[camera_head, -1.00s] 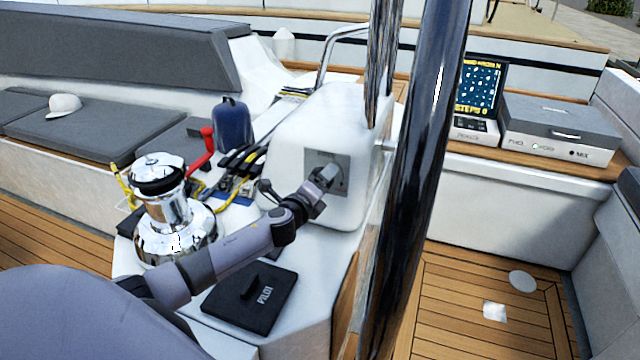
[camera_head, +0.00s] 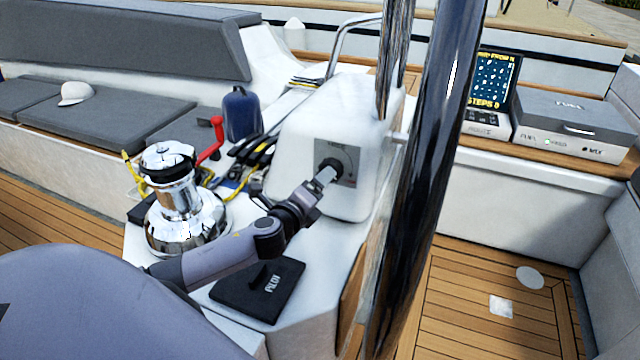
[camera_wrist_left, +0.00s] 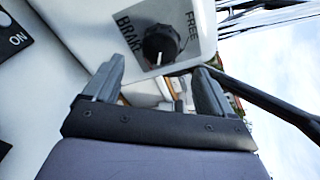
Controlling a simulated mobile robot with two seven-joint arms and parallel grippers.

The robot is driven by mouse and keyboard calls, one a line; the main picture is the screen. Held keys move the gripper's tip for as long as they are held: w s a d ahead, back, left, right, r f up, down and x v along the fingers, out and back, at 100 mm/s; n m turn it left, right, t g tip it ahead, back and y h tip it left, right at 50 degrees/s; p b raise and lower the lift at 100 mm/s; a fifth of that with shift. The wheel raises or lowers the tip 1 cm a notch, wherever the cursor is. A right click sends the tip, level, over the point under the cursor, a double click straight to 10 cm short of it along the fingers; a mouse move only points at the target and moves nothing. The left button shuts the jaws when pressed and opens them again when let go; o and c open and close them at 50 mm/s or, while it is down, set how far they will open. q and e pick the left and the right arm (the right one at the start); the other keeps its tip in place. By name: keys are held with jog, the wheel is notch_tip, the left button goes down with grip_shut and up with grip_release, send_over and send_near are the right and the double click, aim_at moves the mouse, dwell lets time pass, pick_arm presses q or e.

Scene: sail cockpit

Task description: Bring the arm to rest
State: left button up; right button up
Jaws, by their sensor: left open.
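My left arm reaches in from the lower left in the head view. Its gripper (camera_head: 326,176) is in front of the grey panel (camera_head: 350,168) on the white console. In the left wrist view my left gripper (camera_wrist_left: 158,80) is open, with nothing between its fingers. A round black knob (camera_wrist_left: 160,44) on the panel (camera_wrist_left: 196,12) lies beyond the fingertips, apart from them, with the labels BRAKE and FREE beside it. The knob also shows in the head view (camera_head: 329,166), partly hidden by the gripper. My right gripper is not in view.
A black PILOT cover (camera_head: 258,290) lies below the forearm. A thick dark post (camera_head: 425,170) rises right of the console. A blue bag (camera_head: 243,115) and ropes are behind.

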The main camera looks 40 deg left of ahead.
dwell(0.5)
pick_arm(q)
jog(key=s+d+f+n+g+h, duration=0.1)
jog(key=s+d+f+n, duration=0.2)
jog(key=s+f, duration=0.1)
jog(key=s+d+f+n+g+h, duration=0.1)
jog(key=s+d+f+n, duration=0.2)
jog(key=s+d+f, duration=0.1)
jog(key=s+d+f+n+g+h, duration=0.1)
jog(key=s+d+f+n, duration=0.2)
jog(key=s+d+f, duration=0.1)
jog(key=shift+s+f+g, duration=0.4)
jog(key=shift+f, duration=0.3)
jog(key=s+d+f+n+g+h, duration=0.1)
jog(key=s+d+f+n, duration=0.1)
jog(key=s+n, duration=0.3)
jog(key=s+d+f+n+g, duration=0.1)
jog(key=s+d+n, duration=0.3)
jog(key=s, duration=0.4)
jog(key=shift+s+d+f+n+h, duration=0.25)
jog(key=shift+f+n+h, duration=0.15)
jog(key=shift+f+n, duration=0.4)
jog(key=shift+r, duration=0.15)
